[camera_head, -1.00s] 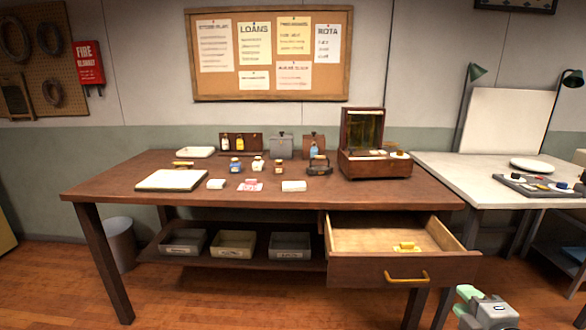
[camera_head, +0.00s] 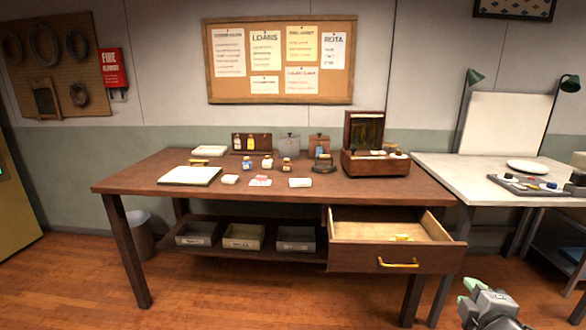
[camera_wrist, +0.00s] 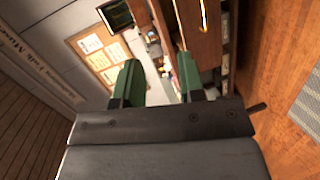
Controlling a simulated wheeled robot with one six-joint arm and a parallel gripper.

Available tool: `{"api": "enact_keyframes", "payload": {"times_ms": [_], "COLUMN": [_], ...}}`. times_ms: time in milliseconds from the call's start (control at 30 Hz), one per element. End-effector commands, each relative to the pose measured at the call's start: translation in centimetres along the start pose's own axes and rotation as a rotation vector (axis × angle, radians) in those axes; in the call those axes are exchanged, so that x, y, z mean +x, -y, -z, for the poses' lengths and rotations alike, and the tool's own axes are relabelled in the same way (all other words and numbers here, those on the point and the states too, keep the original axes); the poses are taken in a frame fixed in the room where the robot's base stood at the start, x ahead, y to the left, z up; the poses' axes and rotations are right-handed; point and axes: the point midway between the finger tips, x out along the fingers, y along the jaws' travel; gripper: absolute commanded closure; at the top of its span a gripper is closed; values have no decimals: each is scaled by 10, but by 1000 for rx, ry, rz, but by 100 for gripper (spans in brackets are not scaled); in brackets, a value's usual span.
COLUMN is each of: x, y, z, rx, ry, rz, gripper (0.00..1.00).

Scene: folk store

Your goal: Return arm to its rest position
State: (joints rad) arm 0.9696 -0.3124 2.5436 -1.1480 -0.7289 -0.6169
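My gripper (camera_wrist: 160,75) shows in the wrist view with its two green fingers apart and nothing between them. In the head view my gripper (camera_head: 473,296) is at the lower right, in front of the white table and right of the open drawer (camera_head: 398,257). Its fingertips are small there and it touches nothing that I can see.
The wooden table holds bottles, a white pad (camera_head: 189,176) and an open wooden box (camera_head: 375,163). Bins (camera_head: 243,237) stand on its lower shelf. The white table (camera_head: 450,170) at the right carries a tray (camera_head: 530,187). Wooden floor (camera_head: 230,305) in front is clear.

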Motion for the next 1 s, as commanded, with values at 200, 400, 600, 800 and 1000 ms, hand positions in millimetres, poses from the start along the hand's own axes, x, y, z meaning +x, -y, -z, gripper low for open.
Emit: {"api": "enact_keyframes", "payload": {"times_ms": [200,400,600,800,1000], "x": [3,-7,-50,-105,-135], "y": [-37,-66,-66,-55,-49], "z": [20,62,135,194,220], "rx": [184,501,869,1052,1100], "ry": [117,266,427,552,617], "rz": [39,154,442,728,871], "gripper": [64,64,64,64,64]}}
